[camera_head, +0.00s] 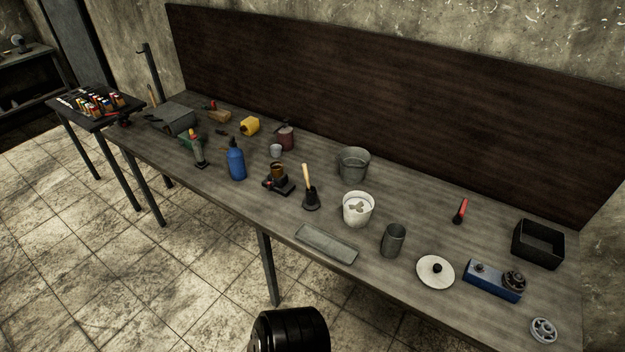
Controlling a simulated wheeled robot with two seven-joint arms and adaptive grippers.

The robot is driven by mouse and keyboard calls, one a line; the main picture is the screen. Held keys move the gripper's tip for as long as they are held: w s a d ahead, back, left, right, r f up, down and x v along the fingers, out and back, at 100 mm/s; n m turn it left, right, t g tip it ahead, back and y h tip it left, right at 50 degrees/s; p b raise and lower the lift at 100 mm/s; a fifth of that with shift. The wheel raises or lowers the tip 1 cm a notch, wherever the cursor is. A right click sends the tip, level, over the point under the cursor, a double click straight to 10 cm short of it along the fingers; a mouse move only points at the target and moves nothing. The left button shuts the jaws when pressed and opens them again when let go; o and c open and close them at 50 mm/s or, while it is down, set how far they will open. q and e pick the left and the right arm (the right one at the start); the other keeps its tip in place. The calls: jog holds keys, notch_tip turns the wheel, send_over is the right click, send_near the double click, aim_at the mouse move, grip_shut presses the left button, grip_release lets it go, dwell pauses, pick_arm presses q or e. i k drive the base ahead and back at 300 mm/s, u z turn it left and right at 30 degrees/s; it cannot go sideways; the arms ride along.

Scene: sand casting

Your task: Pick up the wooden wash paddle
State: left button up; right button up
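No thing in view is plainly a wooden wash paddle. A tool with a pale wooden handle (306,178) stands upright on the workbench, its lower end at a dark base; I cannot tell if it is the paddle. A slim light-brown piece (154,95) stands at the bench's far left end, too small to make out. A white bucket (358,211) with pale pieces in it stands right of the wooden handle. Neither of my grippers is in view; only a black rounded part of mine shows at the bottom edge.
The long grey workbench (270,215) carries a blue bottle (236,161), a metal bucket (353,163), a grey cup (393,240), a flat grey tray (326,244), a white disc (435,271) and a black box (538,244). A dark wooden backboard (380,100) stands behind it.

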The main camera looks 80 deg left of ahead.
aim_at(303, 165)
jog(key=u, duration=0.55)
jog(key=i, duration=0.75)
jog(key=u, duration=0.8)
